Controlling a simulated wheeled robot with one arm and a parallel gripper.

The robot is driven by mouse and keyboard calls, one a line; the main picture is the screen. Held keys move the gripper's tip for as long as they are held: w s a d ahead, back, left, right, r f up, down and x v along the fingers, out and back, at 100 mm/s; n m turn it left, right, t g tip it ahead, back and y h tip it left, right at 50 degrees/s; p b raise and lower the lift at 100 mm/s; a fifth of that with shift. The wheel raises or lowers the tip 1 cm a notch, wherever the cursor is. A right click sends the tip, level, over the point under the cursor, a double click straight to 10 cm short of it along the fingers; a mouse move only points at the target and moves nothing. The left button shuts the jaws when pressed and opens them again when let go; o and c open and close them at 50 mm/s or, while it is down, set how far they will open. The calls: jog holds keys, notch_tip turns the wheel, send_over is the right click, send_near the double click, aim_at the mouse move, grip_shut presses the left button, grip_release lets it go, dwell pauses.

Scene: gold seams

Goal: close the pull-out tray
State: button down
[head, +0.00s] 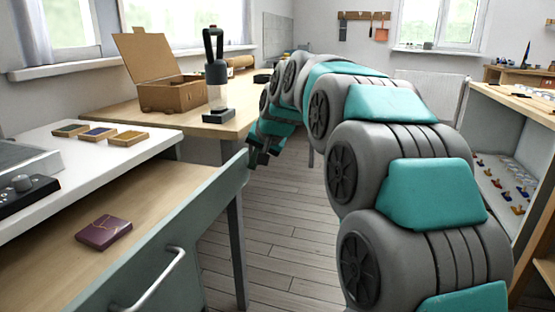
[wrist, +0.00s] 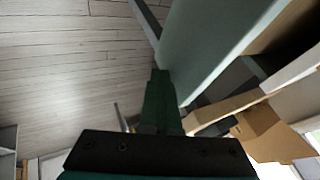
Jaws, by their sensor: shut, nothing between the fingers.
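The pull-out tray (head: 140,195) stands open at the left in the head view, below a white worktop. It has a wooden bottom and a grey-green front panel (head: 190,225) with a metal bar handle (head: 160,285). A dark red wallet-like item (head: 104,232) lies in it. My gripper (head: 258,160) is at the far end of the front panel, on its outer side. In the wrist view my gripper (wrist: 158,78) is shut and empty, with its tip close beside the front panel (wrist: 215,45). I cannot tell whether they touch.
The white worktop (head: 95,160) holds small wooden trays (head: 99,134) and a grey device (head: 28,190). A wooden table (head: 145,118) behind carries an open cardboard box (head: 165,95) and a dark-handled tool (head: 216,75). A shelf unit (head: 515,150) stands right. The floor (head: 285,240) between is clear.

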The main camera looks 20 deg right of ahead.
jog(key=w+a+p, duration=0.2)
jog(key=w+a, duration=0.2)
jog(key=a, duration=0.1)
jog(key=w+a+p, duration=0.2)
jog(key=w+a, duration=0.2)
jog(key=a, duration=0.1)
jog(key=w+a+p, duration=0.2)
jog(key=w+a, duration=0.1)
jog(key=a, duration=0.3)
jog(key=shift+w+a, duration=0.1)
jog(key=shift+w, duration=0.3)
jog(key=shift+w+a+r, duration=0.15)
jog(key=shift+a, duration=0.1)
jog(key=shift+a, duration=0.1)
